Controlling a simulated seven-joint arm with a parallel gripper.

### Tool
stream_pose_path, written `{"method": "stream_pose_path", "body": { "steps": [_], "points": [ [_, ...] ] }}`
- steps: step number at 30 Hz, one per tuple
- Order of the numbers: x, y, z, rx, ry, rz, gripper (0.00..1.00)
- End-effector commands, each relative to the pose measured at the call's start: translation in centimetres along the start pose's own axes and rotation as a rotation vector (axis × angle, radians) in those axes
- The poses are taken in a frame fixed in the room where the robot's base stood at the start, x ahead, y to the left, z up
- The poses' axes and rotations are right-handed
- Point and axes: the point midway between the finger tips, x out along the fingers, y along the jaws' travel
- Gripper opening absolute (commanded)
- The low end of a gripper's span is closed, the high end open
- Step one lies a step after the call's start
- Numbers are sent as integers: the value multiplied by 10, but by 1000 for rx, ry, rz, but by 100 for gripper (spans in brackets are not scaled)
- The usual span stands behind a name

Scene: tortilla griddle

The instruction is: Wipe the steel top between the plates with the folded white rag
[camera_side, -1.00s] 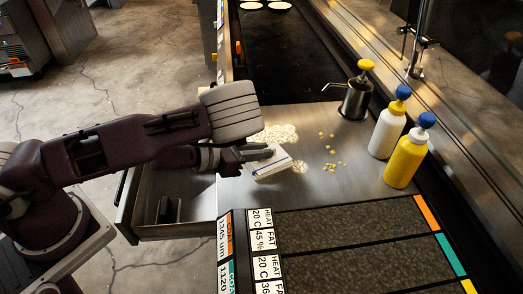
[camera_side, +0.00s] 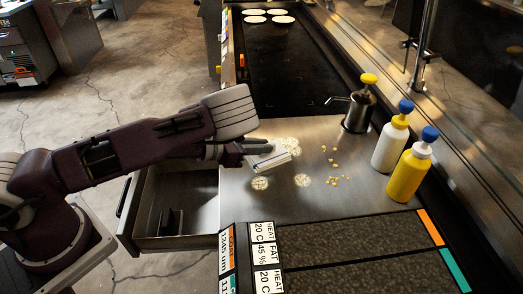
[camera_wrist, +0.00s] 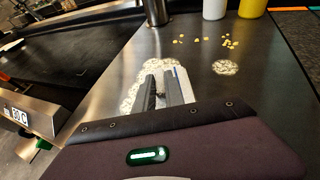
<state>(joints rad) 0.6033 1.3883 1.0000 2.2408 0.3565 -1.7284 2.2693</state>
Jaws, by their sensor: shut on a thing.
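The folded white rag (camera_side: 268,160) with a dark blue stripe is in my gripper (camera_side: 260,147), over the steel top (camera_side: 320,200) between the dark plates. In the wrist view the rag (camera_wrist: 186,84) shows beside and between the two dark fingers (camera_wrist: 160,95), which are shut on it. Whether the rag touches the steel is hard to tell. Pale floury patches lie around it: one (camera_side: 260,183) in front, one (camera_side: 303,180) to the right, and a larger one (camera_side: 290,143) behind, partly hidden by the rag. Yellow crumbs (camera_side: 333,180) lie to the right.
A steel pump pot (camera_side: 358,112) with a yellow knob, a white bottle (camera_side: 390,147) and a yellow bottle (camera_side: 408,176) stand along the right. An open drawer (camera_side: 180,205) is at the left. The far plate (camera_side: 285,60) carries several white discs.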

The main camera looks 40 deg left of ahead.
Motion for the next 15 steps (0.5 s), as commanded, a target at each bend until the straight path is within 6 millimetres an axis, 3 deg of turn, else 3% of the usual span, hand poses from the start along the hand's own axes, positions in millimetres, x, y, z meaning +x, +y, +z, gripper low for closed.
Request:
{"method": "stream_pose_path", "body": {
  "steps": [7, 15],
  "points": [
    [8, 24, 3, -1, 4, 2, 0],
    [10, 28, 5, 0, 2, 0, 0]
  ]
}}
